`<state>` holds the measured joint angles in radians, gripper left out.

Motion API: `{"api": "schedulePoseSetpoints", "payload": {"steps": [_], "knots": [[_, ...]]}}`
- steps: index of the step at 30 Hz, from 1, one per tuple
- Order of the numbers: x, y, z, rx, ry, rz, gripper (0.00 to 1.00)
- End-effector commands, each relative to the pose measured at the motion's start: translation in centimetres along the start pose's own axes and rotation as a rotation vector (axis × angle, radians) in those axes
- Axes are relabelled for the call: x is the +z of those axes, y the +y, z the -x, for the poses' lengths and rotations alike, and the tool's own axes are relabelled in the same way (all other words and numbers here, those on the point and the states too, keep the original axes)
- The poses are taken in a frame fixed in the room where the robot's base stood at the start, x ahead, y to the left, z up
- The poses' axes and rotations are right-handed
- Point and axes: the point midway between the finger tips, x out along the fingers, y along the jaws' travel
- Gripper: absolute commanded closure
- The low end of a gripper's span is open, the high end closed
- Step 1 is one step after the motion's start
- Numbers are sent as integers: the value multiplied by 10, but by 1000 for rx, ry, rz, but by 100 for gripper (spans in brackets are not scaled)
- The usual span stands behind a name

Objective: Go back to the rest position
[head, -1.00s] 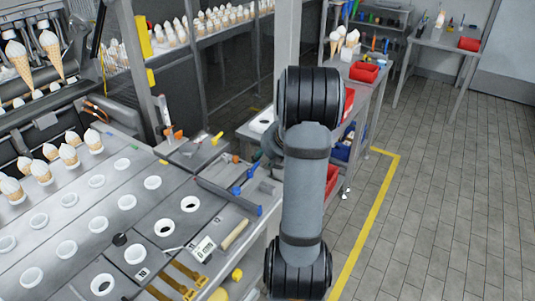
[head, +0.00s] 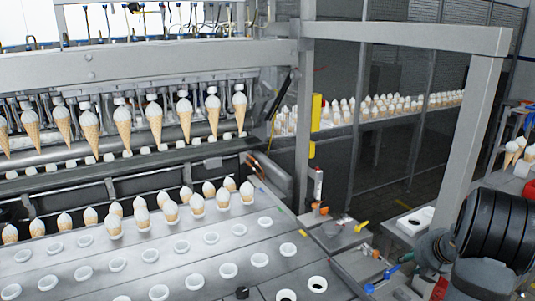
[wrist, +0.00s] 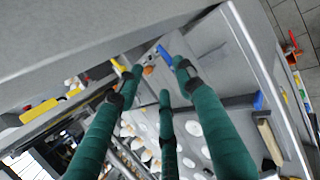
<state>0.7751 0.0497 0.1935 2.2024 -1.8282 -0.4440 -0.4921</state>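My gripper (wrist: 158,76) shows in the wrist view as three dark green fingers. The fingers are spread apart, with nothing held between them. In the head view my arm is at the lower right, and the fingers cannot be made out there. Several ice cream cones (head: 171,211) stand in the grey holed plate (head: 205,262) at the lower left, apart from my arm. More cones (head: 154,122) hang in a row from the machine above.
A grey frame post (head: 466,140) rises close beside my arm. A side table with a yellow-handled tool (head: 362,226) and a blue-handled tool (head: 382,277) lies left of my arm. Rows of cones (head: 400,103) stand behind the mesh.

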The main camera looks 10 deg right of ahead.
Motion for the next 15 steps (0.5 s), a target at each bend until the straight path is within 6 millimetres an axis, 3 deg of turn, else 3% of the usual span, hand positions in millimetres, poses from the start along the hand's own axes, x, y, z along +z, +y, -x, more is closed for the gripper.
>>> {"api": "schedulePoseSetpoints", "payload": {"steps": [15], "knots": [[0,-1,-90,-4,1,-3,63]]}}
